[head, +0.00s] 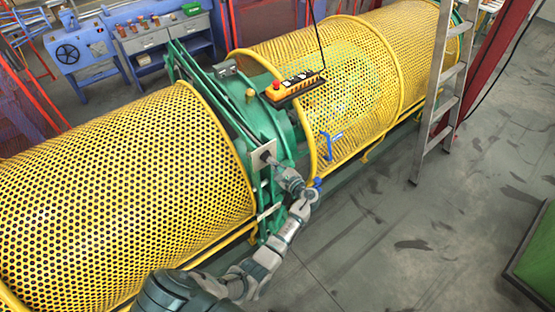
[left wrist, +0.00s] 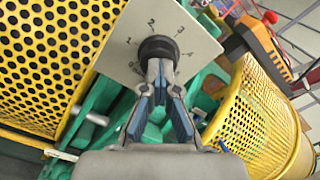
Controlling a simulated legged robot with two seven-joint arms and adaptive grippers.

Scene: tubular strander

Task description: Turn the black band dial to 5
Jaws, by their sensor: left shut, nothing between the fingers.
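The black band dial (left wrist: 157,46) is a round knob on a pale square plate (left wrist: 192,25). In the left wrist view the numbers 1, 2, 3 and 4 show around it, with small lettering at its lower left. I cannot see a 5, nor tell where the dial points. In the head view the plate (head: 262,148) sits on the green frame between the yellow mesh guards. My left gripper (left wrist: 160,68) is shut and empty, its tips at the dial's lower edge and hiding part of it. Whether they touch I cannot tell. The left gripper also shows in the head view (head: 278,169). My right gripper is not in view.
Yellow mesh guards (head: 120,190) flank the green frame (head: 290,125). An orange pendant control box (head: 295,87) hangs from a cable just above the plate. A ladder (head: 440,100) leans at the right. The grey floor (head: 400,230) at the right front is mostly clear.

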